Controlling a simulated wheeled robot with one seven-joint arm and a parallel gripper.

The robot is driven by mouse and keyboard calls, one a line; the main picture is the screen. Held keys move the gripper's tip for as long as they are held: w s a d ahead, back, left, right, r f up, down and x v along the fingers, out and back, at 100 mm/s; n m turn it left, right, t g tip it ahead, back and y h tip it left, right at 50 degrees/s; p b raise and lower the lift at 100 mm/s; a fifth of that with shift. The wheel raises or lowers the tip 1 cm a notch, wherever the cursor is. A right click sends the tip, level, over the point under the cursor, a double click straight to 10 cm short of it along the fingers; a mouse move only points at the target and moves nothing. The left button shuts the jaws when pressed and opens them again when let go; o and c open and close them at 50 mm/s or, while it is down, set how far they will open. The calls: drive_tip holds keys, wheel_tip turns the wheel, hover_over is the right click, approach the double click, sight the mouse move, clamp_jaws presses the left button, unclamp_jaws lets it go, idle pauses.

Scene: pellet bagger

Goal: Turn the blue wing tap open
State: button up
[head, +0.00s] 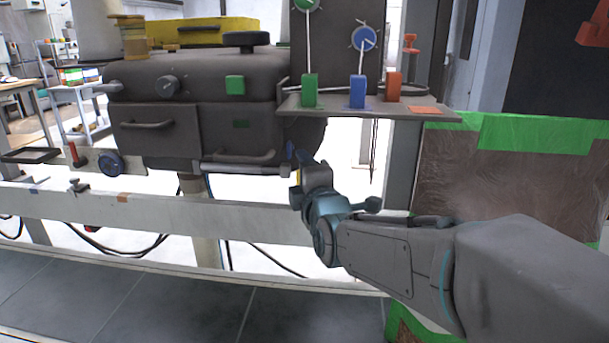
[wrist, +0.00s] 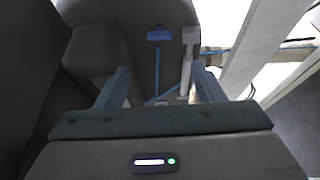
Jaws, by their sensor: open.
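In the wrist view a blue piece (wrist: 159,34) like a short bar shows on the dark machine body, beyond and between my fingertips. It looks like the blue wing tap, but I cannot tell for sure. A pale handle-like piece (wrist: 190,40) stands just right of it. My gripper (wrist: 160,72) is open, with nothing held and a gap to the blue piece. In the head view my gripper (head: 297,158) is beside the lower right of the dark machine (head: 195,75), below the shelf. The tap is not clearly visible there, probably hidden by the machine or my gripper.
A shelf (head: 290,104) above my gripper carries a green block (head: 310,90), a blue block (head: 357,92) and an orange-red block (head: 393,86). A blue handwheel (head: 110,163) sits at the left. A pale rail (head: 160,209) crosses below. A green-edged brown panel (head: 500,185) stands right.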

drive_tip(key=shift+s, duration=0.35)
drive_tip(key=s+d+r+m+g+h+p, duration=0.1)
drive_tip(key=s+d+r+m+g+p, duration=0.1)
drive_tip(key=s+m+g+p, duration=0.3)
drive_tip(key=s+d+r+m+g+h+p, duration=0.1)
drive_tip(key=s+d+r+m+g+p, duration=0.2)
drive_tip(key=p, duration=1)
drive_tip(key=s+d+r+m+g+h+p, duration=0.1)
drive_tip(key=s+d+r+m+g+p, duration=0.2)
drive_tip(key=s+m+p, duration=0.7)
drive_tip(key=shift+s+d+r+m+g+h, duration=0.2)
drive_tip(key=shift+s+d+m+g+h, duration=0.2)
drive_tip(key=shift+s+d+m+g, duration=1.85)
drive_tip(key=shift+s+a+n+t, duration=0.2)
drive_tip(key=shift+s+a+n, duration=0.1)
drive_tip(key=shift+a+n, duration=0.2)
drive_tip(key=shift+s+a+n+t, duration=0.15)
drive_tip(key=shift+s+a+n, duration=0.1)
drive_tip(key=shift+a+n, duration=0.2)
